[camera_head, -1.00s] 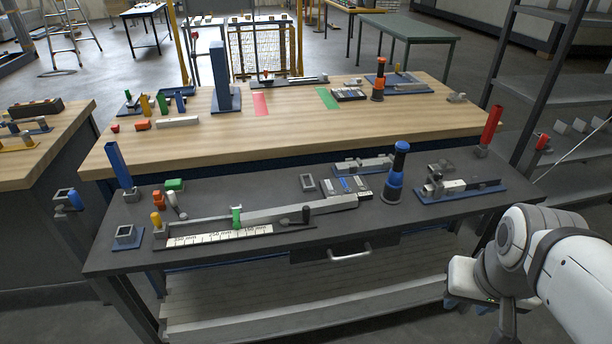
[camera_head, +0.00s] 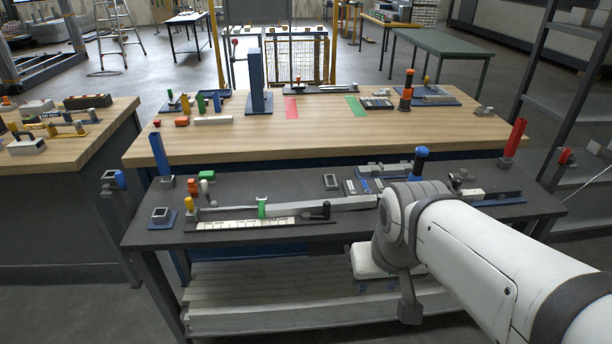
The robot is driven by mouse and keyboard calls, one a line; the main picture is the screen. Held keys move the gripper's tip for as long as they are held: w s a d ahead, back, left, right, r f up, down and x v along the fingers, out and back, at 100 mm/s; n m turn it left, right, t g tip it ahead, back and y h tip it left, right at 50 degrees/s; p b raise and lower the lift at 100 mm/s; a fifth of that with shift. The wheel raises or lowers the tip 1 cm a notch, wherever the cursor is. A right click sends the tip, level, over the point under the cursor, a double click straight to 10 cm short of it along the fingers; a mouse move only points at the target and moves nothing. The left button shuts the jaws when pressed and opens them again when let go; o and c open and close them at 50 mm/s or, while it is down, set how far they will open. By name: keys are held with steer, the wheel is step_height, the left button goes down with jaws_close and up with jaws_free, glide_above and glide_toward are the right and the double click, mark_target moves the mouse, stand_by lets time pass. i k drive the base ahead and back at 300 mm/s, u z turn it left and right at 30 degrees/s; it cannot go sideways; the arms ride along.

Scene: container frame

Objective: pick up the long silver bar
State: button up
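A long silver bar (camera_head: 345,204) lies across the front of the dark workbench, behind a white ruler strip (camera_head: 240,224). A green clamp-like piece (camera_head: 262,207) stands at the bar, and a black knob (camera_head: 322,212) stands in front of its right part. The bar's right end is close to my arm in the picture. My arm reaches in from the lower right. Its pale wrist end (camera_head: 372,262) shows in front of the bench, lower than the top in the picture. The fingers cannot be made out, and nothing is seen held.
The dark bench top (camera_head: 290,176) also carries a blue-capped post (camera_head: 420,160), a red post (camera_head: 515,140), a blue post (camera_head: 160,155) and small fixtures. A wooden bench (camera_head: 330,130) stands behind. A metal rack (camera_head: 575,100) is at the right.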

mark_target(339, 204)
steer(key=z, duration=0.05)
steer(key=i, duration=1)
steer(key=u, duration=0.05)
